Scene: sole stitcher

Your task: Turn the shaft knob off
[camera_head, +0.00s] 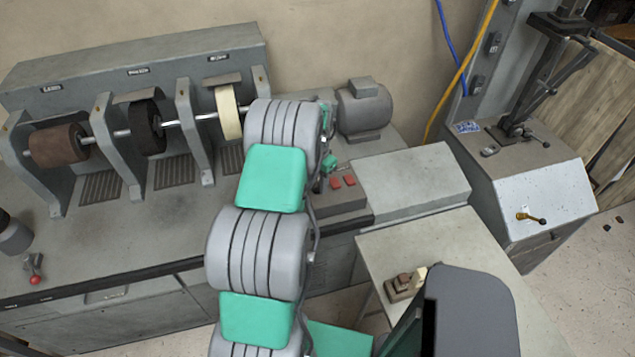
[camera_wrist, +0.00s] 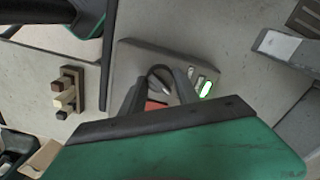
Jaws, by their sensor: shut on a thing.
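The shaft knob (camera_wrist: 161,80) is a round dark knob with a light pointer mark, set on a grey control box (camera_wrist: 135,53) in the wrist view. My gripper (camera_wrist: 160,84) reaches down over the box, with its two dark fingers on either side of the knob, shut on it. The fingers partly hide the knob and a red patch beside it. A green light (camera_wrist: 207,90) shows on the box to the right. In the head view the control box (camera_head: 335,203) shows two red buttons, and my arm hides the knob.
A grey grinding machine with a brown wheel (camera_head: 58,146), a black wheel (camera_head: 148,127) and a cream wheel (camera_head: 228,112) stands left of my arm. A motor (camera_head: 364,108) sits behind the box. A low table (camera_head: 450,250) with small blocks (camera_head: 400,287) is at right.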

